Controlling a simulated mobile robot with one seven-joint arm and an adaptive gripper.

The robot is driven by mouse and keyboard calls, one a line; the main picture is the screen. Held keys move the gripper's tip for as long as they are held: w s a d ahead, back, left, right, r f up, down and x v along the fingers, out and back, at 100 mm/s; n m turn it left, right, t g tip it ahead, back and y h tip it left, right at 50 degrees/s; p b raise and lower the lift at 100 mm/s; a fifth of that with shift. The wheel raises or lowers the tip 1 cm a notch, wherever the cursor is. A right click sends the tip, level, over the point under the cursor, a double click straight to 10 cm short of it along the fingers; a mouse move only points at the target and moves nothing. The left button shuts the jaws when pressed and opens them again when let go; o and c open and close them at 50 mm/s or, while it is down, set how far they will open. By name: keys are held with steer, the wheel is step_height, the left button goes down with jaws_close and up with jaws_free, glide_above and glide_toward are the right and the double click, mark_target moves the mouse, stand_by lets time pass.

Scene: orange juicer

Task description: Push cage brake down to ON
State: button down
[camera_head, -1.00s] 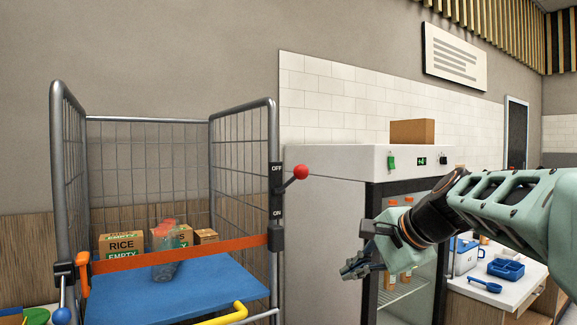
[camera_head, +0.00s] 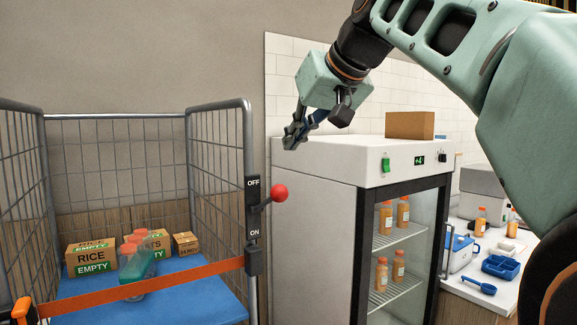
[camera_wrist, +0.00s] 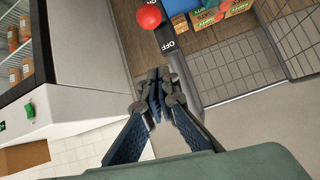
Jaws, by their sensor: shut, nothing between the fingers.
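The cage brake is a lever with a red ball knob (camera_head: 279,193) on a black plate (camera_head: 252,210) on the cage's right front post. The plate reads OFF at the top and ON lower down. The lever stands nearer OFF, tilted up to the right. In the wrist view the red knob (camera_wrist: 149,16) and part of the plate (camera_wrist: 172,42) show at the top. My gripper (camera_head: 291,140) is shut and empty, above and slightly right of the knob, apart from it. In the wrist view its fingertips (camera_wrist: 155,88) meet below the knob in the picture.
The wire roll cage (camera_head: 247,130) holds boxes and bottles on a blue shelf, with an orange strap (camera_head: 190,274) across its front. A fridge (camera_head: 318,215) with a cardboard box (camera_head: 410,125) on top stands right of the lever. A narrow gap separates cage and fridge.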

steer(key=shift+s+a+r, duration=0.1)
steer(key=shift+r, duration=0.1)
glide_above(268, 200)
steer(key=w+d, duration=0.1)
step_height(268, 200, down, 6)
steer(key=shift+s+d+f, duration=0.3)
steer(key=shift+s+f, duration=0.15)
steer(key=shift+s, duration=0.15)
steer(key=shift+s+d+f, duration=0.3)
steer(key=shift+s+f, duration=0.1)
steer(key=shift+s, duration=0.2)
steer(key=shift+s+d+f, duration=0.15)
steer(key=shift+s+f, duration=0.05)
steer(key=shift+f, duration=0.1)
steer(key=shift+f+b, duration=0.2)
steer(key=shift+b, duration=0.35)
